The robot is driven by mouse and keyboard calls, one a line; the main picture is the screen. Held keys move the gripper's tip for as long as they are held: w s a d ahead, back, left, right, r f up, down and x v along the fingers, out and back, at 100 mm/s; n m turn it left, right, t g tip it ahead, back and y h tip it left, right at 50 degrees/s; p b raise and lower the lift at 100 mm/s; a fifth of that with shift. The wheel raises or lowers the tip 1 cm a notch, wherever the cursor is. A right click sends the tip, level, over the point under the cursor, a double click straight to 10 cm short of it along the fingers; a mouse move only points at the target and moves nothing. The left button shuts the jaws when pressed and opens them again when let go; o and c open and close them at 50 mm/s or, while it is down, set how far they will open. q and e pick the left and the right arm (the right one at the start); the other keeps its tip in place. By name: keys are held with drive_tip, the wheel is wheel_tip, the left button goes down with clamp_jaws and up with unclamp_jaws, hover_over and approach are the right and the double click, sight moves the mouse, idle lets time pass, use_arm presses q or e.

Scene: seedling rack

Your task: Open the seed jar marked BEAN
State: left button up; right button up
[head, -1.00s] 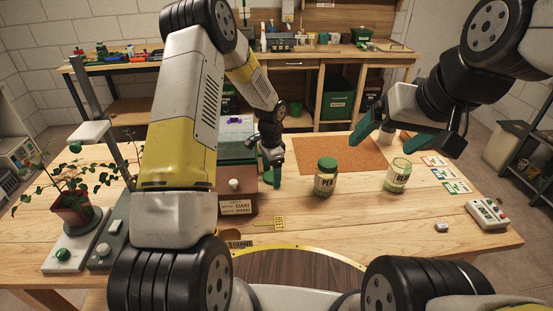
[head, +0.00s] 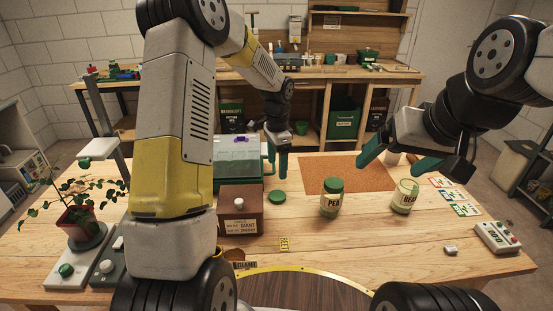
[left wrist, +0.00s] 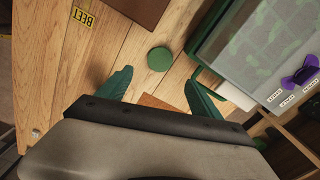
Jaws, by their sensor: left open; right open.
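The jar whose small label seems to read BEAN (head: 405,197) stands upright on the right of the table, with no green lid on its pale open-looking top. A round green lid (head: 277,197) lies flat on the table, left of the jar marked PEA; it also shows in the left wrist view (left wrist: 160,59). My left gripper (head: 276,166) is open and empty, above and behind the lid; its fingers show apart in the left wrist view (left wrist: 160,92). My right gripper (head: 400,160) is open and empty, above and behind the jars.
The PEA jar (head: 331,199) with its green lid stands between the loose lid and the BEAN jar. A brown box (head: 239,211) and a clear-topped green case (head: 237,160) stand left of the lid. A potted plant (head: 82,218) is far left. A control box (head: 497,237) is at right.

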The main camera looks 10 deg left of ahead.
use_arm(q)
drive_tip(key=s+a+r+n+t, duration=0.1)
drive_tip(key=s+r+n, duration=0.1)
drive_tip(key=s+r, duration=0.45)
drive_tip(key=s+a+r+n+t, duration=0.2)
drive_tip(key=s+r+n, duration=0.15)
drive_tip(key=r, duration=0.55)
drive_tip(key=s+r+n+t+h, duration=0.1)
drive_tip(key=s+r+n, duration=0.2)
drive_tip(key=s, duration=0.6)
drive_tip(key=s+r+n+t+h, duration=0.1)
drive_tip(key=s+r+n+t, duration=0.1)
drive_tip(key=s, duration=0.6)
drive_tip(key=shift+s+a+r+n, duration=0.4)
drive_tip(key=shift+a+r+n, duration=0.05)
drive_tip(key=shift+r, duration=0.15)
